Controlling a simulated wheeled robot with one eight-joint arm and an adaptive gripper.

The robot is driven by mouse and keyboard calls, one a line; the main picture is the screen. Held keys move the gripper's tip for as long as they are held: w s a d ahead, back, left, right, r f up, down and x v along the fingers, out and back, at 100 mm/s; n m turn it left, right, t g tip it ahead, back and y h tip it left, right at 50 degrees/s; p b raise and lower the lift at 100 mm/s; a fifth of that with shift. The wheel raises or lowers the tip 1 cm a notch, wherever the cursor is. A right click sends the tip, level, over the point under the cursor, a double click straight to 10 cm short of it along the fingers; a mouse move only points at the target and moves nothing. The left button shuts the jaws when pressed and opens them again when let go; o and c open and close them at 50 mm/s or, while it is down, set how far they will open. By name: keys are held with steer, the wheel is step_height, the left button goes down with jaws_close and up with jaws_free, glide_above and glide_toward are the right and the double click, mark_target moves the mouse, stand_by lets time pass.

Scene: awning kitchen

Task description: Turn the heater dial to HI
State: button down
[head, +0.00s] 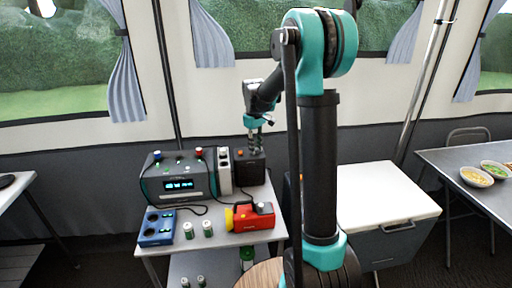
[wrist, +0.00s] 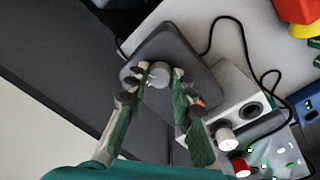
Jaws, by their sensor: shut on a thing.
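The heater appears to be the dark grey box (head: 250,172) at the back right of the small table, also seen in the wrist view (wrist: 190,50). Its round grey dial (wrist: 159,80) stands on the top face. My gripper (wrist: 160,72) comes down from above with its fingertips on both sides of the dial, shut on it. In the head view my gripper (head: 254,146) is over the box and hides the dial. An orange spot (wrist: 200,102) shows on the box beside one finger. The HI mark and the dial's setting cannot be read.
A white box (head: 225,171) with a knob stands close beside the heater. Left of it is a grey power station (head: 178,187) with a lit display. A red-and-yellow torch (head: 250,217), a blue socket block (head: 157,228) and green-white cans (head: 207,229) stand in front. A black cable runs between them.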

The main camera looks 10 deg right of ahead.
steer(key=shift+m, duration=0.4)
steer(key=c, duration=1.3)
jaws_free()
steer(key=shift+r, duration=0.1)
steer(key=r, duration=1.1)
steer(key=shift+s+a+r, duration=0.15)
steer(key=shift+a+r, duration=0.15)
steer(key=shift+r, duration=0.1)
steer(key=shift+s, duration=0.1)
